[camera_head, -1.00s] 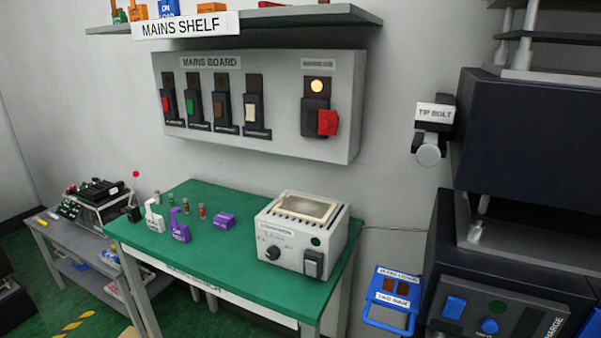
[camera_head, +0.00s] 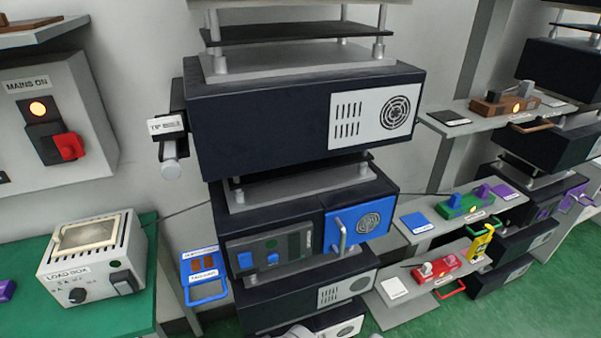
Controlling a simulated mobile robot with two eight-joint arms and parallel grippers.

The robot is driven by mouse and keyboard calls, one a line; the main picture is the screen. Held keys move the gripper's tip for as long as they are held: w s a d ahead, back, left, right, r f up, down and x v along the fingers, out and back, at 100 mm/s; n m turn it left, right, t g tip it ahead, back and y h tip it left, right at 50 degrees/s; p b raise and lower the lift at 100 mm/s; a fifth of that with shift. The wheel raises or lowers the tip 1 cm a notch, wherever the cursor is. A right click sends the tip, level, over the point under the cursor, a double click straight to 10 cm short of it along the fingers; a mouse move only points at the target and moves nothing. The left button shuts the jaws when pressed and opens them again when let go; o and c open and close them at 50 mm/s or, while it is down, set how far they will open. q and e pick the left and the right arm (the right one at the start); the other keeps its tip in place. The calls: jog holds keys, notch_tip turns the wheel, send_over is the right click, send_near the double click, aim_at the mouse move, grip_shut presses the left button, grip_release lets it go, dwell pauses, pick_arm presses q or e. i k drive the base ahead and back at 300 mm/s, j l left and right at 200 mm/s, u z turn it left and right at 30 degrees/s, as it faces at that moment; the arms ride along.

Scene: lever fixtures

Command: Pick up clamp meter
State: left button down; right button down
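A small yellow handheld device (camera_head: 481,243) with a dark face stands at the right end of the lower right shelf, beside a red unit (camera_head: 438,269). It looks like the clamp meter, but it is too small to be sure.
A dark equipment stack (camera_head: 300,125) with a blue-doored unit (camera_head: 358,232) fills the middle. A white load box (camera_head: 92,258) sits on the green table (camera_head: 125,310) at left. Shelves at right carry a green unit (camera_head: 466,204). Green floor shows at lower right.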

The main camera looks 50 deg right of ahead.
aim_at(480, 244)
jog(key=z, duration=2.95)
jog(key=l+u, duration=0.1)
jog(key=u, duration=0.3)
jog(key=i+l+u, duration=0.1)
jog(key=u, duration=0.3)
jog(key=l+u, duration=0.1)
jog(key=u, duration=0.3)
jog(key=l+u, duration=0.15)
jog(key=u, duration=0.25)
jog(key=l+u, duration=0.35)
jog(key=l, duration=0.15)
jog(key=l+u, duration=0.35)
jog(key=l, duration=0.2)
jog(key=k+l+u, duration=0.1)
jog(key=l, duration=0.25)
jog(key=k+l, duration=0.1)
jog(key=l, duration=0.25)
jog(key=k+l+u, duration=0.15)
jog(key=l, duration=0.2)
jog(key=k+l, duration=0.1)
jog(key=l, duration=0.55)
jog(key=k+l, duration=0.15)
jog(key=l, duration=0.15)
